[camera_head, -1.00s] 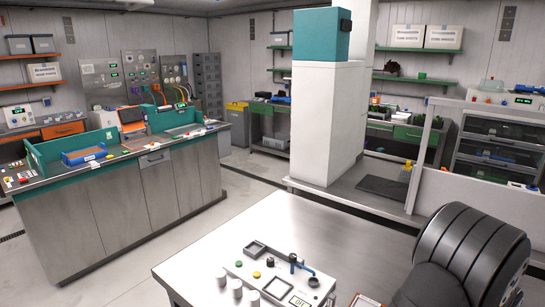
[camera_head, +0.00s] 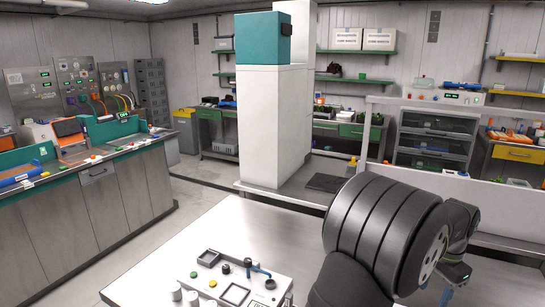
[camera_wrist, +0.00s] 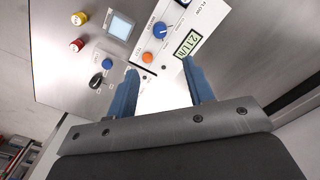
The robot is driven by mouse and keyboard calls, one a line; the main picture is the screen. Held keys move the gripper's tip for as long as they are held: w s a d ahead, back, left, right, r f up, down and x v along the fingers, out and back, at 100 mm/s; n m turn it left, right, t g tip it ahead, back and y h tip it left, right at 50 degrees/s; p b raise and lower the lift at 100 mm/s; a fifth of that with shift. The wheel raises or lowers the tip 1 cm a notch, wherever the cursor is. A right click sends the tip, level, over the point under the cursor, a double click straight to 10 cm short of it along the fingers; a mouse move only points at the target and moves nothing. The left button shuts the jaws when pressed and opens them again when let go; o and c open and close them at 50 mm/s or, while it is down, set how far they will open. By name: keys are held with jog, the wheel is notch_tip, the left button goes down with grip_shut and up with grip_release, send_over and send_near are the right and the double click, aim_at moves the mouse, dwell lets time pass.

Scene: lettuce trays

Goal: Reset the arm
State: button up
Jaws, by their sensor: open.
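My gripper (camera_wrist: 160,67) shows in the wrist view with its two blue fingers spread apart and nothing between them. Beyond the fingers is a white control panel (camera_wrist: 178,12) with a blue knob, an orange button and a green flow display. In the head view, my dark ribbed arm fills the lower right, and part of my gripper end (camera_head: 453,272) shows at its right side; its fingers are hard to make out there.
A metal table (camera_head: 190,238) stands in front, with a small instrument panel (camera_head: 262,286) and white-capped items (camera_head: 192,297) near its front edge. A white pillar (camera_head: 270,125) rises behind it. A grey workbench (camera_head: 85,205) stands left, and a drawer unit (camera_head: 432,140) stands back right.

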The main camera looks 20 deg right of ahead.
notch_tip(320, 180, down, 15)
jog(key=shift+f, duration=0.15)
jog(key=shift+f+m, duration=0.2)
jog(key=shift+m, duration=0.1)
jog(key=m, duration=0.3)
jog(key=shift+m, duration=0.4)
jog(key=m, duration=0.8)
jog(key=shift+m, duration=2.4)
jog(key=shift+o, duration=0.2)
